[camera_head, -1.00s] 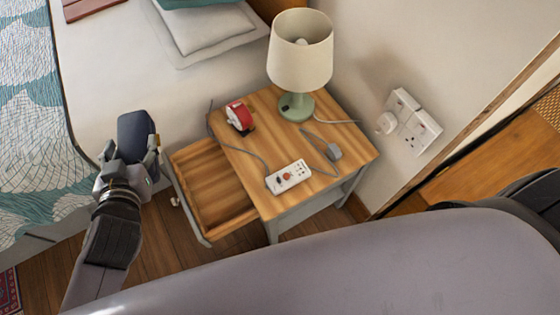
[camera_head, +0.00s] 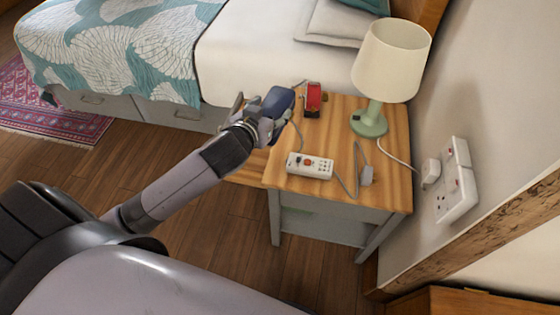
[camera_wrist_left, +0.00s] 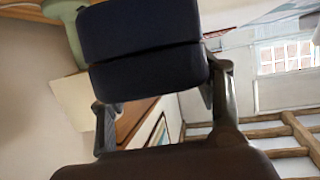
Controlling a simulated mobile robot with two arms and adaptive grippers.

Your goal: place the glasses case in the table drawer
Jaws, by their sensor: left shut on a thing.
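The glasses case (camera_head: 279,101) is dark navy blue. My left gripper (camera_head: 265,116) is shut on it and holds it up by the bedside table's (camera_head: 338,190) left side in the head view. The case (camera_wrist_left: 140,45) also fills the upper middle of the left wrist view, between the two fingers. The table drawer (camera_head: 247,170) is pulled out on the left of the table. My left arm and gripper hide much of it, so its inside barely shows. I cannot tell whether the case is directly over the drawer. My right gripper is out of view.
On the tabletop are a lamp (camera_head: 391,66), a white power strip (camera_head: 310,166) with a cable and plug (camera_head: 366,176), and a red clock-like object (camera_head: 313,99). The bed (camera_head: 243,55) stands behind. A wall socket (camera_head: 457,185) is at right. Wood floor (camera_head: 190,231) lies clear in front.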

